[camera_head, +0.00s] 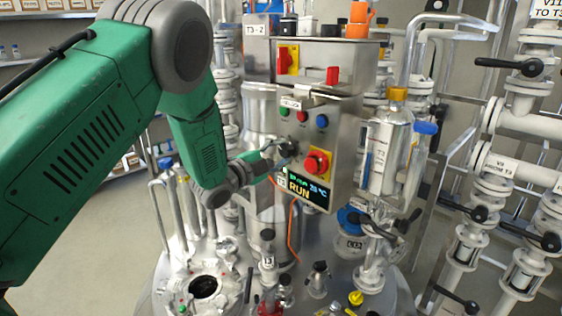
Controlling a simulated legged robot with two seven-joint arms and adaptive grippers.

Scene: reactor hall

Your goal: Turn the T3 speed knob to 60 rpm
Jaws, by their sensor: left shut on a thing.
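The T3 control box (332,147) is a grey metal panel mounted over the reactor lid. On its face are small green, red and blue buttons and a red emergency knob on yellow (317,163). Below them a display (304,189) reads RUN and a temperature in the twenties °C; the rest of its text is too small to read. My left gripper (283,152) is at the left part of the panel, shut on the dark speed knob (289,147). The fingers hide most of the knob, so its pointer cannot be read. My right gripper is out of view.
A box with a red-on-yellow switch (289,59) sits above the panel. A steel vessel (388,150) stands close on the right. White valve pipes (522,130) fill the right side. Several fittings and an open port (203,287) are on the lid below.

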